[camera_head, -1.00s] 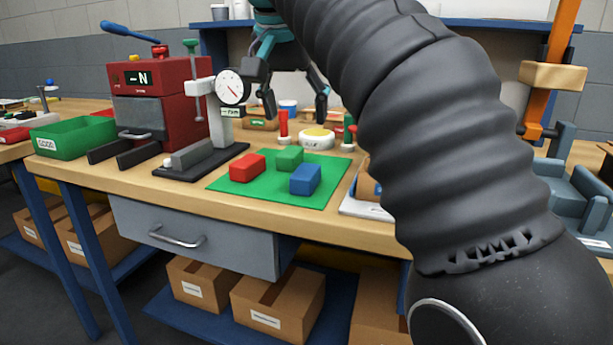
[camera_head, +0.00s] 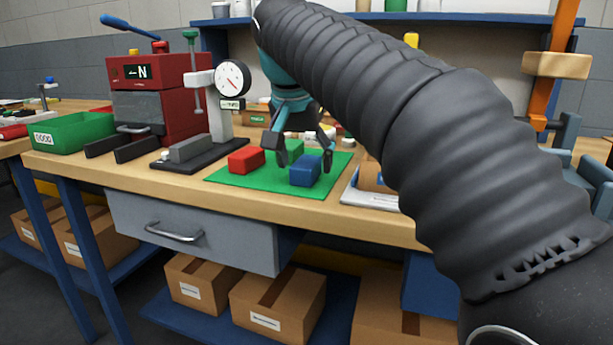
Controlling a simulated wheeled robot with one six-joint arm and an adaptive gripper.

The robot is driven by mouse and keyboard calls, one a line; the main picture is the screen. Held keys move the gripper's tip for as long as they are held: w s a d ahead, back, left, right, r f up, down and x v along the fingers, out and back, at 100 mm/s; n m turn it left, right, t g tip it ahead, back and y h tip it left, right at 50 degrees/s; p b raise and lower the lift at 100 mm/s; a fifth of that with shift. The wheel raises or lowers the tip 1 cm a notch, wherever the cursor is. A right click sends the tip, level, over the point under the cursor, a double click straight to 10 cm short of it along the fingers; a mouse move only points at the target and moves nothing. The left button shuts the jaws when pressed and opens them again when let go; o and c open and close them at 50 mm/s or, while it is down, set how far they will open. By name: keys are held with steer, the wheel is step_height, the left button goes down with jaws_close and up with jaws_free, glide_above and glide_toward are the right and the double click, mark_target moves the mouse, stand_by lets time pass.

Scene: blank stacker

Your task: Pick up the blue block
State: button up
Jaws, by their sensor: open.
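The blue block (camera_head: 305,170) lies on the right part of the green mat (camera_head: 246,183) on the workbench. My gripper (camera_head: 304,162) is open, low over the mat, with its fingers pointing down. One finger shows left of the blue block, in front of the green block. The other overlaps the blue block's right side in the picture. I cannot tell whether either finger touches it. The red block (camera_head: 246,159) lies to the left on the mat. The green block (camera_head: 294,149) lies behind the blue one, partly hidden by the gripper.
A dial gauge stand (camera_head: 233,79) and a red machine (camera_head: 157,92) stand to the left, with a green bin (camera_head: 72,132) beyond. A white tray (camera_head: 370,198) lies right of the mat. Small items behind the mat are partly hidden. The mat's front strip is clear.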

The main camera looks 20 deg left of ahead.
steer(key=shift+w+f, duration=0.3)
steer(key=shift+f, duration=0.35)
steer(key=c, duration=1.2)
steer(key=shift+c, duration=0.3)
